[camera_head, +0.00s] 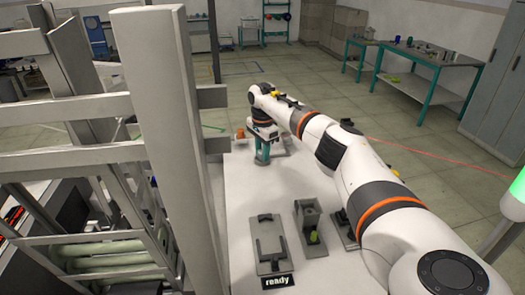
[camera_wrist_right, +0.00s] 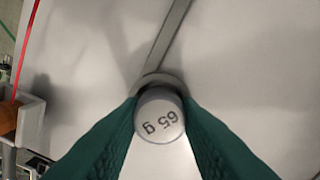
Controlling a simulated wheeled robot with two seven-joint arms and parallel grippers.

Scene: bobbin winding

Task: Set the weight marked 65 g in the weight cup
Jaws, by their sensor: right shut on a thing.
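The weight marked 65 g (camera_wrist_right: 160,118) is a pale grey cylinder, seen from above in the right wrist view with its label upside down. My right gripper (camera_head: 262,154) has its two teal fingers shut on the weight's sides, over the far part of the white table. Just beyond the weight in the wrist view is a round grey rim (camera_wrist_right: 158,82) at the end of a flat grey bar (camera_wrist_right: 172,38). It looks like the weight cup, partly hidden by the weight. I cannot tell whether the weight touches it. My left gripper is not in view.
An orange part (camera_wrist_right: 8,118) lies left of the gripper. A tall grey frame (camera_head: 165,130) blocks the left.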

